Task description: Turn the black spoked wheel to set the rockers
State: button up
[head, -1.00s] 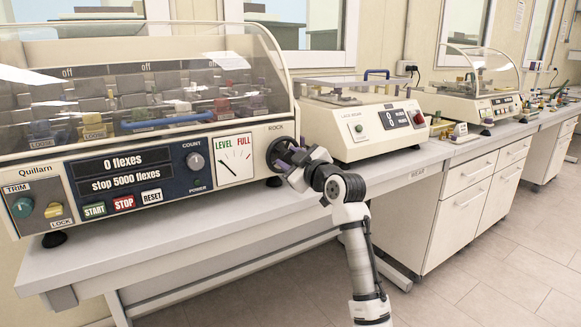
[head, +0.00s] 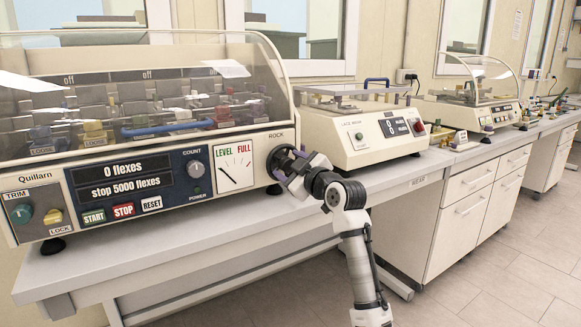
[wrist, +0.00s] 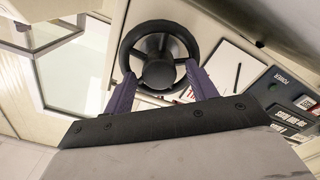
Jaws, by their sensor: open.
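The black spoked wheel (head: 281,161) is on the right end of the Quillam machine's front panel, under the word ROCK. In the wrist view the wheel (wrist: 160,55) shows its rim, spokes and round hub face-on. My gripper (wrist: 161,84) is open, with one purple finger on each side of the wheel's lower part. I cannot tell whether the fingers touch the rim. In the head view my gripper (head: 292,160) covers part of the wheel. The LEVEL/FULL gauge (head: 234,167) left of the wheel has a needle pointing up-left.
The Quillam display (head: 124,167) reads 0 flexes, stop 5000 flexes. A clear cover (head: 150,95) stands over the rockers. A second machine (head: 360,135) stands close on the right of the wheel. The floor (head: 480,275) in front is clear.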

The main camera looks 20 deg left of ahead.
jog(key=shift+d, duration=0.1)
jog(key=b+v, duration=0.2)
jog(key=v, duration=1.1)
jog(key=shift+s+d, duration=0.2)
jog(key=shift+s, duration=0.05)
